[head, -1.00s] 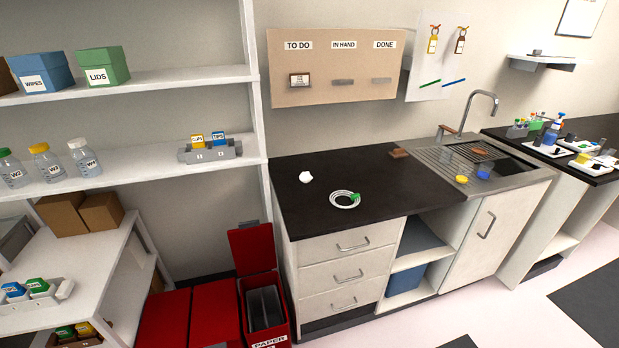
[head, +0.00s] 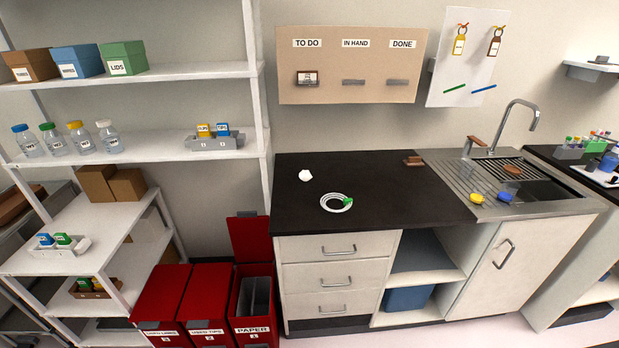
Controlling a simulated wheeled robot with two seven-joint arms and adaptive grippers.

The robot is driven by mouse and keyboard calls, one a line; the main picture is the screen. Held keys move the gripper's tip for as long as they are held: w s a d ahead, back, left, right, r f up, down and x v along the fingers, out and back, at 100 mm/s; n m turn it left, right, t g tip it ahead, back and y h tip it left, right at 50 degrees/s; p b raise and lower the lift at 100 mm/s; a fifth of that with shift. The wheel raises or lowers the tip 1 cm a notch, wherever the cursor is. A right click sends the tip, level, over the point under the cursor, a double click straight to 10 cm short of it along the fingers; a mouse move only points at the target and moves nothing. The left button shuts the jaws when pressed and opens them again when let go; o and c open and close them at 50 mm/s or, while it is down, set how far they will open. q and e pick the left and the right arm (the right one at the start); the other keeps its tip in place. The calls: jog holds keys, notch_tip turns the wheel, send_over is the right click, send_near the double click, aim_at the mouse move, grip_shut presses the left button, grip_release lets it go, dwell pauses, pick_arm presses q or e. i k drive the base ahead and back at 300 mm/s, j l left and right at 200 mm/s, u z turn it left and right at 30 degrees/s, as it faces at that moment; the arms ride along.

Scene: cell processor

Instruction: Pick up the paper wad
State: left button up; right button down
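The paper wad (head: 305,176) is a small white crumpled lump. It lies on the black countertop (head: 385,200), toward the back left, apart from the other things on the counter. Neither of my grippers shows in the head view.
A brown block (head: 413,161) sits near the sink (head: 510,185). The open red paper bin (head: 255,300) stands left of the drawers, beside a white shelf unit (head: 180,145). The counter's middle is clear.

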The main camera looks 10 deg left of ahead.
aim_at(304, 175)
jog(key=l+u, duration=0.35)
jog(key=l, duration=1)
